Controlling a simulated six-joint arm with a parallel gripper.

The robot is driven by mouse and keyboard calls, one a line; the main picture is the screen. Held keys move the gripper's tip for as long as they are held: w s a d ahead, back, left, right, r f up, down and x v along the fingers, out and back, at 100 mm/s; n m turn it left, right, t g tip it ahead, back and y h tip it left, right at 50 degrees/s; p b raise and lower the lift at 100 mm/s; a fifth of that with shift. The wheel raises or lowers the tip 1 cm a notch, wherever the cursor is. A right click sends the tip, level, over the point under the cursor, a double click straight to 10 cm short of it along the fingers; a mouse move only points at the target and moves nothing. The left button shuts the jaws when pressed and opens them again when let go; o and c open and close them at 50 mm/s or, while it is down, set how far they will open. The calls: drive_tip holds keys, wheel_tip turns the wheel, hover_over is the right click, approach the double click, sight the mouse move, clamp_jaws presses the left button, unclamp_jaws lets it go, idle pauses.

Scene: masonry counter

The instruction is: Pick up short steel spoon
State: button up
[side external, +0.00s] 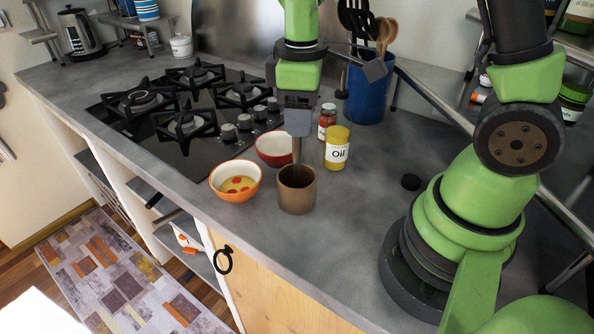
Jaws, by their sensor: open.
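My gripper (298,148) points down directly above a brown cup (297,200) on the counter. Its jaws are open, though the gap between the fingers is hard to make out from this side. A narrow dark upright piece shows between the gripper and the cup's mouth; I cannot tell whether it is a finger or a utensil handle. No steel spoon can be made out clearly. The inside of the cup is mostly hidden by its wall and the gripper.
An orange bowl (236,196) with red-spotted contents and a red bowl (274,160) stand left of the cup. A blue utensil holder (367,100) is farther back.

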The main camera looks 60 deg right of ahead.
sight(297, 168)
drive_tip(key=f, duration=0.6)
drive_tip(key=shift+w, duration=0.25)
drive_tip(key=shift+r, duration=0.1)
clamp_jaws()
